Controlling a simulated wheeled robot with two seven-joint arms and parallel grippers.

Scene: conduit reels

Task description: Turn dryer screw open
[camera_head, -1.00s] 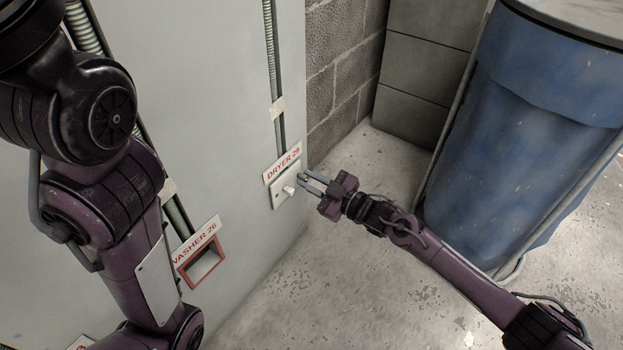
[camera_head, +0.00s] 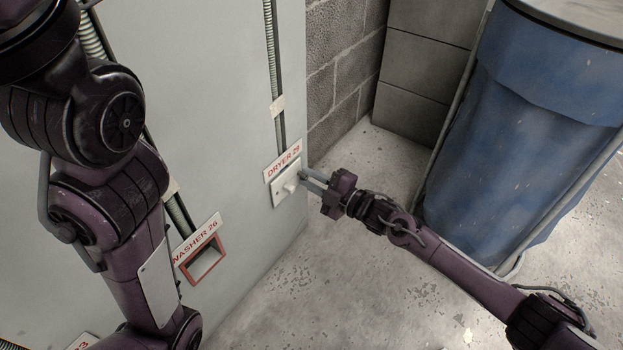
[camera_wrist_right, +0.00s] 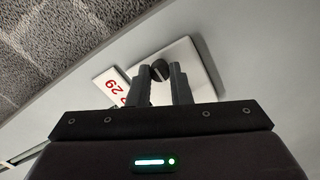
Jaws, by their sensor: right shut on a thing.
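The dryer screw is a small knob (camera_head: 291,186) on a pale plate (camera_head: 280,193) under the red-lettered "DRYER 29" label (camera_head: 283,163) on the grey panel. In the right wrist view the knob (camera_wrist_right: 159,70) looks dark and sits between the fingertips, in front of the plate (camera_wrist_right: 195,62). My right gripper (camera_head: 304,180) reaches the plate from the right and is shut on the knob; its fingers also show in the right wrist view (camera_wrist_right: 161,78). The exact finger contact is hard to see. My left arm comes down the left side; its gripper is outside the picture.
A red-framed opening (camera_head: 203,258) labelled "WASHER 26" is lower left on the panel. Conduits (camera_head: 272,60) run up the panel. A block wall (camera_head: 335,85) stands behind, and a large blue bin (camera_head: 530,130) is at right. The floor (camera_head: 330,290) between is clear.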

